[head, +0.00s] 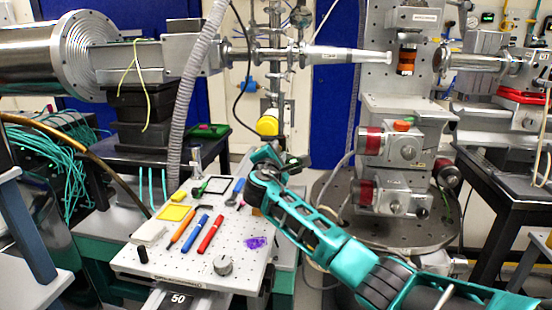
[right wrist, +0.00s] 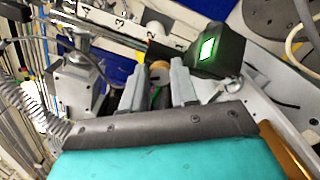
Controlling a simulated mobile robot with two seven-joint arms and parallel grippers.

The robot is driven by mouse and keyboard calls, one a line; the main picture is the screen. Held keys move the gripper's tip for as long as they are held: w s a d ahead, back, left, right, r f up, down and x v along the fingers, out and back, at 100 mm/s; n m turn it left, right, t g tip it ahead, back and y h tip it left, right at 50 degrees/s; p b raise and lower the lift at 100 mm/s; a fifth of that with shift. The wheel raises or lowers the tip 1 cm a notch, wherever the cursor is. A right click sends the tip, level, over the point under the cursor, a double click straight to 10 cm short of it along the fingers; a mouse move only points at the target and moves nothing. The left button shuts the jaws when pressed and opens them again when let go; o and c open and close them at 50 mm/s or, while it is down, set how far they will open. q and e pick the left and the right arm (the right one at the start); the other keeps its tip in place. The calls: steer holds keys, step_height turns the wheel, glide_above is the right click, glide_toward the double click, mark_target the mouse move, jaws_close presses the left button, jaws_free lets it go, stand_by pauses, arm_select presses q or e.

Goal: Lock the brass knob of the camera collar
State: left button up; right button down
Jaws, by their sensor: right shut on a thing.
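In the right wrist view my right gripper (right wrist: 159,76) has its two grey fingers closed on either side of a small round tan-brass knob (right wrist: 160,69). Dark and green parts show between the fingers below the knob. A black camera body (right wrist: 217,48) with a lit green screen is just right of the fingers. The collar itself is mostly hidden. In the head view my right gripper (head: 288,160) is beyond the far right corner of the perforated board; the arm hides the knob and camera there. My left gripper is in neither view.
The perforated board (head: 188,262) holds red (head: 211,234), blue (head: 195,227) and orange (head: 181,229) pens, a grey knob (head: 222,265) and small tools. A yellow round part (head: 267,125) stands behind my gripper. A motor stage (head: 400,145) stands at right.

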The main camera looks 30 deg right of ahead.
steer(key=m+b, duration=0.2)
steer(key=m, duration=0.3)
steer(key=shift+f+b, duration=0.15)
steer(key=shift+b, duration=0.25)
stand_by(0.3)
steer(key=c, duration=0.9)
jaws_free()
steer(key=shift+o, duration=0.2)
steer(key=shift+s+f, duration=0.1)
steer(key=shift+f, duration=0.05)
